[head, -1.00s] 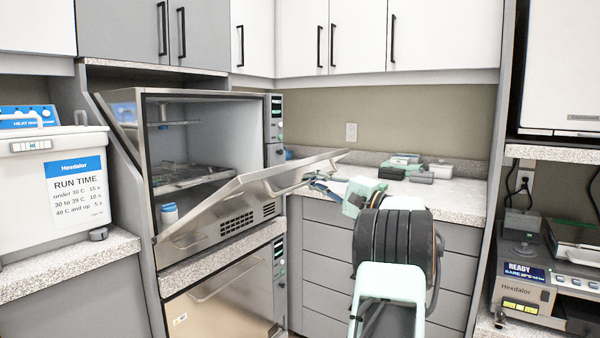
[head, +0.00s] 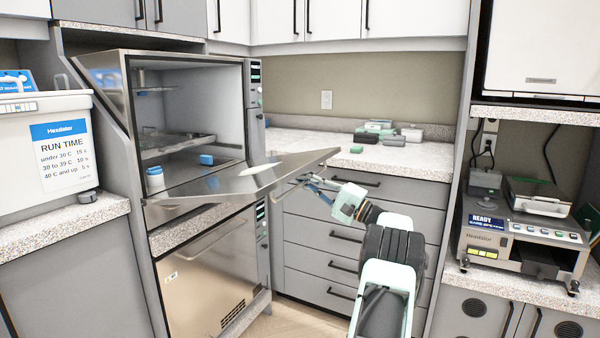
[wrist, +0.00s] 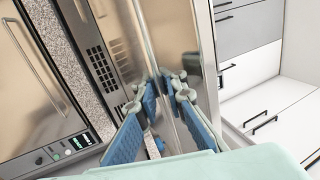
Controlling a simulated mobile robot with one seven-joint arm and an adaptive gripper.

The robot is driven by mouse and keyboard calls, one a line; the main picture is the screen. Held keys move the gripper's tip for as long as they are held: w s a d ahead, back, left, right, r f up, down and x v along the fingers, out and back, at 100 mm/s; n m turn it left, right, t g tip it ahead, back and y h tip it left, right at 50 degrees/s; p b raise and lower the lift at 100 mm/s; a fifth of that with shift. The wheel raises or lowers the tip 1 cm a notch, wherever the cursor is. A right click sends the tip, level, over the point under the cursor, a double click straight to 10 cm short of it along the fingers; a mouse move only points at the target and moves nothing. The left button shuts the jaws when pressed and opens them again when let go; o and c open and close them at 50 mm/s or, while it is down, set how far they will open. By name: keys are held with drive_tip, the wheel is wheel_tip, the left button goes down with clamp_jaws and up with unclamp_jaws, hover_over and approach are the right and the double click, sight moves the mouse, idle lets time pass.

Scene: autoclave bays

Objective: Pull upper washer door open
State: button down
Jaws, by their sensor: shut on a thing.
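The upper washer door (head: 262,178) is a steel panel hinged at the bottom of the upper chamber (head: 190,130). It is swung down and out, close to level, with the chamber standing open behind it. My gripper (head: 308,185) is at the right end of the door's outer edge, shut on its handle. In the wrist view the blue-padded fingers of my gripper (wrist: 166,88) close about a bar in front of the shiny door (wrist: 172,35). The grip itself is partly hidden.
A wire rack (head: 178,145), a white bottle with a blue cap (head: 155,179) and a blue box (head: 206,160) are in the chamber. The lower washer door (head: 205,275) below is shut. Grey drawers (head: 340,235) stand to the right, under a speckled counter (head: 330,150).

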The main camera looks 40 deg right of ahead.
wheel_tip(320, 180, down, 9)
drive_tip(key=t+b, duration=0.2)
drive_tip(key=shift+s+d+t+y, duration=0.25)
drive_tip(key=shift+s+t+y, duration=0.05)
drive_tip(key=shift+s+y, duration=0.1)
drive_tip(key=c, duration=2.3)
unclamp_jaws()
drive_tip(key=shift+r, duration=0.2)
drive_tip(key=shift+c, duration=0.2)
drive_tip(key=shift+w+a, duration=0.15)
drive_tip(key=v, duration=1.2)
drive_tip(key=shift+f, duration=0.1)
